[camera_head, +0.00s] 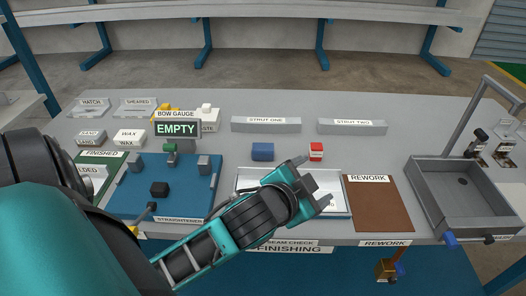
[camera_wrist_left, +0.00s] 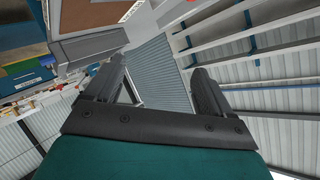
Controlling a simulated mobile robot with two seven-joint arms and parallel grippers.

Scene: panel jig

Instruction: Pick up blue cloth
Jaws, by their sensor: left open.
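The blue cloth (camera_head: 263,151) looks like a small, dark blue, block-shaped bundle on the grey bench top in the head view, left of a small red and white item. My left gripper (camera_head: 314,183) is open and empty above the white framed tray, in front and to the right of the cloth, and apart from it. The left wrist view shows the two spread fingers of the left gripper (camera_wrist_left: 160,68) with nothing between them; I cannot make out the cloth there. My right gripper is in neither view.
The red and white item (camera_head: 316,151) stands near the cloth. Two grey strut blocks (camera_head: 265,125) (camera_head: 352,127) lie behind. The white tray (camera_head: 247,176) is below my gripper. A brown rework mat (camera_head: 378,205) and grey sink (camera_head: 425,190) are right; the blue straightener board (camera_head: 130,195) is left.

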